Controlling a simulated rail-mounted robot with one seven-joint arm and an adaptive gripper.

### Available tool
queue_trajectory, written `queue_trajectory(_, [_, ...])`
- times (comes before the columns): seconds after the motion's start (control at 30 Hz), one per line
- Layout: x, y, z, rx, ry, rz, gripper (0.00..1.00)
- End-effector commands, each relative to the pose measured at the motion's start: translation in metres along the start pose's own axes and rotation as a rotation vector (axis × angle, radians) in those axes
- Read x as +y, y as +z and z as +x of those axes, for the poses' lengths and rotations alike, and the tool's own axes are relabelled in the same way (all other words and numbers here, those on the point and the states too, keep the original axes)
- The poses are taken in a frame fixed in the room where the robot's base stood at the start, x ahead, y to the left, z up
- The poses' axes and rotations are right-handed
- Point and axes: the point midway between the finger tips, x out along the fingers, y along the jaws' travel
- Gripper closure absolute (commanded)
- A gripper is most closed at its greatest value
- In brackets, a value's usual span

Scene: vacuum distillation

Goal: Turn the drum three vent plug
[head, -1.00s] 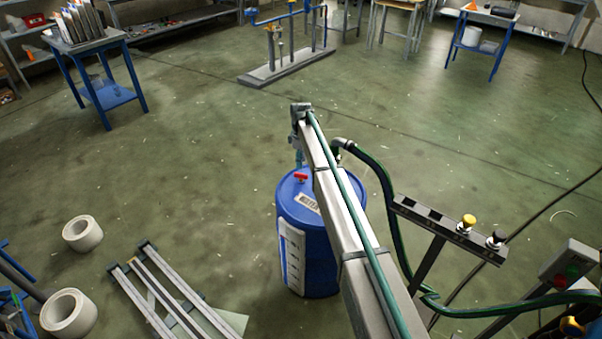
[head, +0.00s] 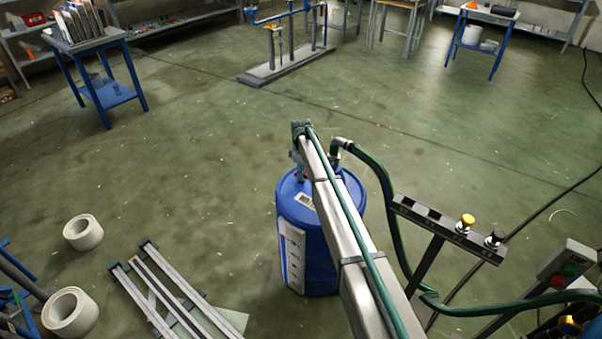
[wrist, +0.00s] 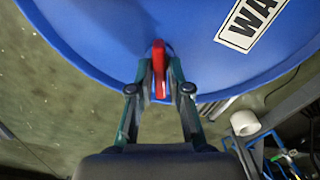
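The blue drum (head: 318,262) stands upright on the floor in the head view, with labels on its top and side. Its red vent plug (wrist: 159,70) is near the rim of the lid in the wrist view; only a sliver of red shows in the head view. My gripper (wrist: 160,72) points down at the lid, one finger on each side of the plug's upright handle. The fingers are very near the handle, but I cannot tell whether both press on it. My arm hides part of the lid in the head view.
A green hose (head: 385,190) joins a fitting on the drum's right side. A stand with yellow and black knobs (head: 450,229) is to the right. A metal frame (head: 170,295) and white rolls (head: 83,232) lie to the left.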

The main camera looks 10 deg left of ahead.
Motion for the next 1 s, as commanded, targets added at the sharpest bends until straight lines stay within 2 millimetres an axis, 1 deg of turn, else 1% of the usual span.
queue_trajectory(0.03, [0.0, 0.0, -0.0001, 0.0, 0.0, 0.0, 0.96])
queue_trajectory(0.07, [0.0, 0.0, -0.0001, 0.0, 0.0, 0.0, 1.0])
queue_trajectory(0.37, [0.0, 0.0, -0.0002, 0.0, 0.0, 0.007, 1.0])
queue_trajectory(0.53, [0.0, 0.0, -0.0002, 0.0, 0.0, 0.046, 1.0])
queue_trajectory(0.77, [0.0, 0.0, -0.0002, 0.0, 0.0, 0.176, 1.0])
queue_trajectory(1.0, [0.0, 0.0, -0.0002, 0.0, 0.0, 0.389, 1.0])
